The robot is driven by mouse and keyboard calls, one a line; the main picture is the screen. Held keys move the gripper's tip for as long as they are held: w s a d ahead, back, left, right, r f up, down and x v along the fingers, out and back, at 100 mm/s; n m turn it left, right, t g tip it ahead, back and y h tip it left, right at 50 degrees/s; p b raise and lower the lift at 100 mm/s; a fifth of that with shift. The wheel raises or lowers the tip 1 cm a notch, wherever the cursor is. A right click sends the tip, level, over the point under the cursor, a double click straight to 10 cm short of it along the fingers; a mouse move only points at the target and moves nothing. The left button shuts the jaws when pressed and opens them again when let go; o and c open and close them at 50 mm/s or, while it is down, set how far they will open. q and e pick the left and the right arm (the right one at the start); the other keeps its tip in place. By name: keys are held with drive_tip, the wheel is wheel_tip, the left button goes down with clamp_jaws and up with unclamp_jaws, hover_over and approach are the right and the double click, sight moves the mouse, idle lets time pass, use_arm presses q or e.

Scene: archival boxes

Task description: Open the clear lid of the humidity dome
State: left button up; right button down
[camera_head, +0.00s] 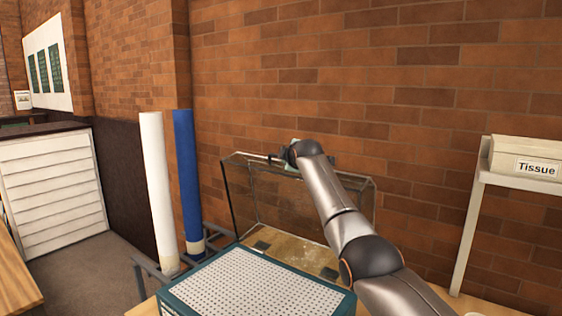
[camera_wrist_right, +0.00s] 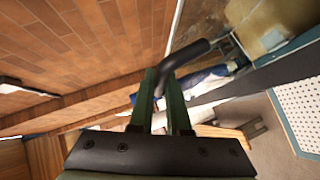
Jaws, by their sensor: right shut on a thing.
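The clear lid (camera_head: 262,195) of the humidity dome stands raised, tilted up at the back of the teal base with its white perforated top (camera_head: 255,285). My right arm reaches across the lid from the lower right. My right gripper (camera_head: 285,157) is at the lid's upper edge. In the right wrist view the green fingers of my right gripper (camera_wrist_right: 163,88) are shut on the lid's black bar handle (camera_wrist_right: 188,54). The perforated base top also shows at the right of that view (camera_wrist_right: 302,112). The arm hides part of the lid's right side. My left gripper is out of view.
A brick wall (camera_head: 420,95) stands close behind the lid. A white roll (camera_head: 157,190) and a blue roll (camera_head: 188,180) stand upright to the left. A tissue box (camera_head: 525,160) sits on a white stand at the right.

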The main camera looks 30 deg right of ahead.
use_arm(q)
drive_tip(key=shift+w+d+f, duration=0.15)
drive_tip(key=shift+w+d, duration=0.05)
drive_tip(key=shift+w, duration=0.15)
use_arm(e)
drive_tip(key=shift+w+d+f, duration=0.2)
drive_tip(key=shift+d, duration=0.25)
drive_tip(key=c, duration=0.9)
unclamp_jaws()
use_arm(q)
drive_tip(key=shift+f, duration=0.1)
use_arm(e)
drive_tip(key=shift+s+a+b, duration=0.1)
drive_tip(key=shift+s+b, duration=0.2)
drive_tip(key=shift+b, duration=0.4)
drive_tip(key=shift+s+a+r+b, duration=0.2)
drive_tip(key=shift+s+b, duration=0.4)
drive_tip(key=shift+b, duration=0.15)
use_arm(q)
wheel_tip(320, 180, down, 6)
drive_tip(key=b, duration=0.3)
drive_tip(key=shift+b, duration=0.35)
use_arm(e)
drive_tip(key=v, duration=1)
drive_tip(key=shift+s+r, duration=0.25)
drive_tip(key=shift+r, duration=0.25)
